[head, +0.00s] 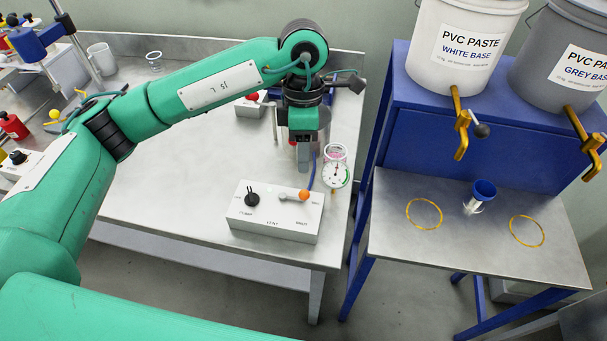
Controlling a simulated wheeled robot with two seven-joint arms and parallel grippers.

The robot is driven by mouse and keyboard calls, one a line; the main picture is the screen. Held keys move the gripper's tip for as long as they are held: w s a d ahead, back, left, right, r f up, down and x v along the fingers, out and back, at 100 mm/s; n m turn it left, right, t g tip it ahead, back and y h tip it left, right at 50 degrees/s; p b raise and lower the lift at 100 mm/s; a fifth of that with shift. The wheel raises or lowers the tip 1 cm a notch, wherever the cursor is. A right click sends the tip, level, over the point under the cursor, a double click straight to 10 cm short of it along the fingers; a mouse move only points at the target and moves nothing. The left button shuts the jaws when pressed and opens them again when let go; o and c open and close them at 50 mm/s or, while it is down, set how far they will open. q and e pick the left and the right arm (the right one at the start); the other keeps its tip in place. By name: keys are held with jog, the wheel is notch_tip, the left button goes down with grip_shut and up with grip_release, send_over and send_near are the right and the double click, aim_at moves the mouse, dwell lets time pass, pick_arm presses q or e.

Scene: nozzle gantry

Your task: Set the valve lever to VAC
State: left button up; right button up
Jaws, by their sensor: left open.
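A white valve box (266,229) sits near the right front corner of the metal bench. On its top, a metal lever with an orange ball end (303,195) points to the right. A black knob (252,199) is on the left of the box, above the word PUMP. My left gripper (303,158) points down behind the box, apart from the lever. It is open and empty. My right gripper is out of view.
A round gauge (336,175) stands behind the box's right end, by a clear vessel (336,153) and a blue hose. A red-knobbed device (250,106) is farther back. A blue stand (392,120) with paste buckets is to the right. The bench left of the box is clear.

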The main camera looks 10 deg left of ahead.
pick_arm(q)
jog(key=shift+w+a+r, duration=0.1)
jog(key=shift+w+r, duration=0.1)
jog(key=shift+r, duration=0.9)
jog(key=shift+w+r, duration=0.2)
jog(key=shift+r, duration=0.85)
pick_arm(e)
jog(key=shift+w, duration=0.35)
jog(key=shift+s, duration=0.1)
